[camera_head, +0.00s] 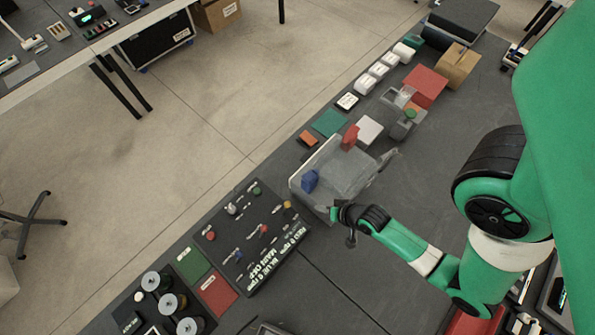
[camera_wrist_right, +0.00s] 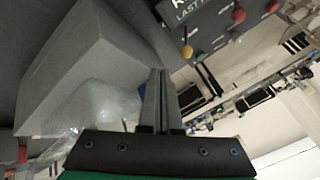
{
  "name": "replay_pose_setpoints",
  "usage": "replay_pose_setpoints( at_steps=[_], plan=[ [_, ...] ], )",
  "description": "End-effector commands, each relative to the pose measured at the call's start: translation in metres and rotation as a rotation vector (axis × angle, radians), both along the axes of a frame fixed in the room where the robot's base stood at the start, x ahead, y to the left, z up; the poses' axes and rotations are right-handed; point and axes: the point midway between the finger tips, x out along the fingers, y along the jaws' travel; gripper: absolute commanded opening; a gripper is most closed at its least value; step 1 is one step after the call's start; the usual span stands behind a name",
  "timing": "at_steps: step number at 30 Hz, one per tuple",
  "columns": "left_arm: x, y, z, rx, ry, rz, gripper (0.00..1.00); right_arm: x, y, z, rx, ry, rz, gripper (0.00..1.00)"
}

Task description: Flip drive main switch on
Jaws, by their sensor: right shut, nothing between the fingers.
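In the head view, a dark switch panel (camera_head: 262,268) with white lettering carries several small toggles and coloured knobs, including a red one (camera_head: 264,229) and a yellow one (camera_head: 287,205). I cannot tell which is the drive main switch. My right gripper (camera_head: 338,214) is at the housing's near corner, right of the panel. In the right wrist view its fingers (camera_wrist_right: 162,80) are together and empty, with a yellow knob (camera_wrist_right: 187,52) beyond. My left gripper is out of view.
White boxes, a red block (camera_head: 425,86) and a cardboard box (camera_head: 457,66) stand farther back. The dark surface right of the housing is mostly clear.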

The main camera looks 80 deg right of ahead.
Motion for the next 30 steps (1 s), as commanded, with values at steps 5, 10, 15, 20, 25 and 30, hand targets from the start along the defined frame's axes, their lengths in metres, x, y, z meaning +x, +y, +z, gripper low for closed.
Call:
replay_pose_setpoints(
  at_steps=[5, 10, 15, 20, 25, 30],
  plan=[
    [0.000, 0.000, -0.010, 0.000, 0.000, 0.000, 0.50, 0.019, -0.010, -0.030, -0.001, -0.001, 0.001, 0.00],
    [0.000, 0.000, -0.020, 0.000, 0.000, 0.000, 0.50, 0.039, -0.021, -0.060, -0.001, -0.001, 0.001, 0.00],
    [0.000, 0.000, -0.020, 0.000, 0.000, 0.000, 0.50, 0.065, -0.022, -0.071, -0.002, -0.002, 0.011, 0.00],
    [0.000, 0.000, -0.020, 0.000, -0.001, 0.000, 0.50, 0.082, -0.019, -0.072, -0.002, -0.001, 0.005, 0.00],
    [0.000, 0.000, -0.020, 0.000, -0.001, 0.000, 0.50, 0.086, -0.018, -0.073, -0.001, -0.001, 0.000, 0.00],
    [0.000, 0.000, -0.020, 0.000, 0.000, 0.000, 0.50, 0.086, -0.018, -0.072, -0.001, 0.000, 0.000, 0.00]
  ],
)
